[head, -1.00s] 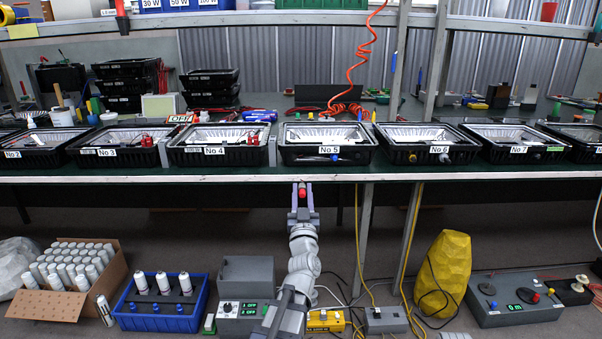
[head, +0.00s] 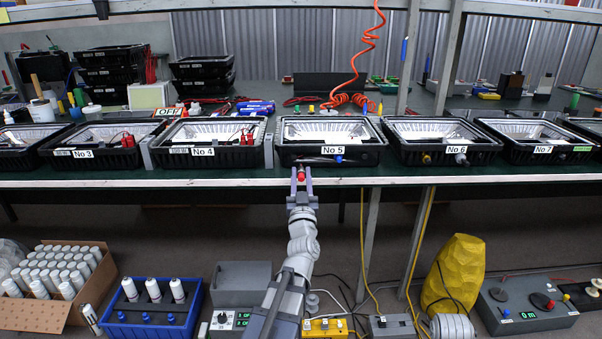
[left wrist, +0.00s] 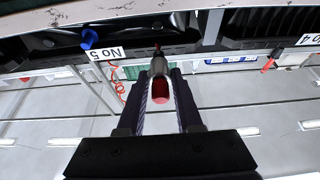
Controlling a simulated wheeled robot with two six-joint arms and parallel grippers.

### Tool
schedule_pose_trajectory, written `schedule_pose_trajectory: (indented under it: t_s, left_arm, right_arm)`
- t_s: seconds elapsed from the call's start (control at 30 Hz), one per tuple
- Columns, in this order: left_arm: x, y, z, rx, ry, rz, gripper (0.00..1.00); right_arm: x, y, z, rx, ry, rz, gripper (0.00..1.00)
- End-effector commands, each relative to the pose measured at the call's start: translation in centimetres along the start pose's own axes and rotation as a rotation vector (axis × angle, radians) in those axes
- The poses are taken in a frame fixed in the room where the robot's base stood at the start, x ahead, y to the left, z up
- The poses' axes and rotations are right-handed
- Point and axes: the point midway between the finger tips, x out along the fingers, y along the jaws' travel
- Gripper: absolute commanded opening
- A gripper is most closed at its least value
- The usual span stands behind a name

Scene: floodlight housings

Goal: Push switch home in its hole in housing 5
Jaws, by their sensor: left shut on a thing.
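Housing 5 (head: 372,157) is a black floodlight housing with a silver reflector and a "No 5" label, at the table's front edge. My left gripper (head: 301,178) is below and in front of its front wall, left of the label. It is shut on the switch (head: 301,174), which has a red end. In the left wrist view the switch (left wrist: 160,91) lies between the fingers, its grey part pointing at the dark wall of housing 5 (left wrist: 62,24). The hole is hidden, and I cannot tell whether the switch tip is in it. My right gripper is out of view.
A blue knob (head: 338,158) sits on housing 5's front, right of my left gripper. Housing 4 (head: 232,158) and housing 6 (head: 420,156) stand close on either side. The table's front edge (head: 200,182) runs just under them.

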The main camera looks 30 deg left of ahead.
Motion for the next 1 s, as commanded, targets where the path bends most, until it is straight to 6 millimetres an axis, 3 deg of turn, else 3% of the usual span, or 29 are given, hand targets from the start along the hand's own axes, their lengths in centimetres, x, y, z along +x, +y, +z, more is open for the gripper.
schedule_pose_trajectory:
  t_s: [0.47,1.0]
  left_arm:
    - [0.3,0.0,0.2,-0.006,0.0,-0.005,0.0]
    - [4.3,0.1,1.8,-0.005,0.0,-0.005,0.0]
  right_arm:
    - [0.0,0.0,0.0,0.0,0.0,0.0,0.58]
    - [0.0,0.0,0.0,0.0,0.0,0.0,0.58]
